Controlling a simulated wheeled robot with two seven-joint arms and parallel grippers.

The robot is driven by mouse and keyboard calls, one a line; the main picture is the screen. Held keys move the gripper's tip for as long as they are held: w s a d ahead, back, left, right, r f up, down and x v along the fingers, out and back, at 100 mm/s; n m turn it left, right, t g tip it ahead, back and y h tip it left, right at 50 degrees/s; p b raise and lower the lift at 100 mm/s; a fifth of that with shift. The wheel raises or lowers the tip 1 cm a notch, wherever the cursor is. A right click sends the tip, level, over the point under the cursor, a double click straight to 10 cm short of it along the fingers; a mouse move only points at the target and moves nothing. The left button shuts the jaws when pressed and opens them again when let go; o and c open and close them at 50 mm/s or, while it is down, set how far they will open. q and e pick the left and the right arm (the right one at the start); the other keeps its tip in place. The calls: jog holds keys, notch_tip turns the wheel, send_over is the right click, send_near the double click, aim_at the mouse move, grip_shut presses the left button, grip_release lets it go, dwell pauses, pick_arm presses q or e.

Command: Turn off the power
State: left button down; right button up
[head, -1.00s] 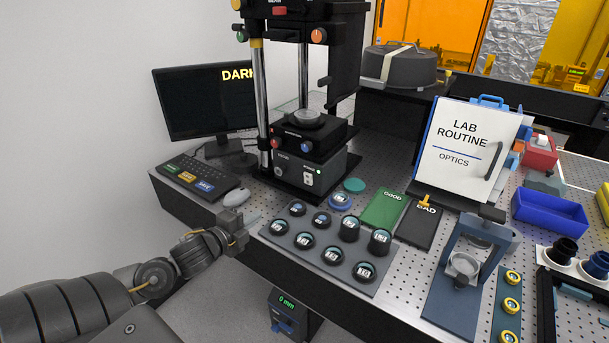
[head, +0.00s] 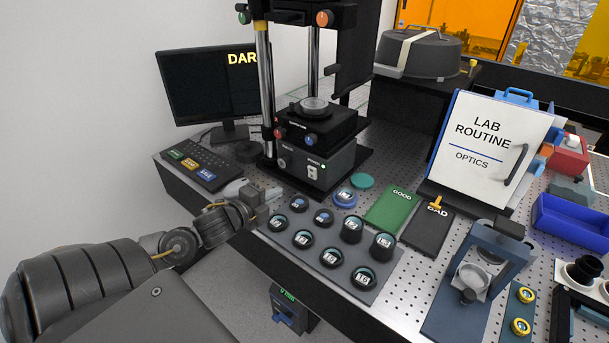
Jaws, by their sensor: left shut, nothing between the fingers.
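A round dark knob (head: 283,163) sits left of the switch. The monitor (head: 213,88) shows "DAR", its last part cut off by the post. My left gripper (head: 273,193) is shut and empty, just in front of and below the base box, apart from the switch. My right gripper is not in view.
Green GOOD (head: 388,208) and black BAD (head: 428,230) mats, a lab binder (head: 485,150) and a clamp fixture (head: 472,285) stand farther right.

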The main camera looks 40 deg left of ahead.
aim_at(311, 170)
pick_arm(q)
jog(key=w+p, duration=0.1)
jog(key=w, duration=0.3)
jog(key=w+p, duration=0.1)
jog(key=w, duration=0.3)
jog(key=w+f+p, duration=0.1)
jog(key=w+p, duration=0.1)
jog(key=w, duration=0.2)
jog(key=shift+w+a+f, duration=0.1)
jog(key=shift+w, duration=0.25)
jog(key=shift+w, duration=0.35)
jog(key=shift+s+r, duration=0.1)
jog(key=shift+r, duration=0.1)
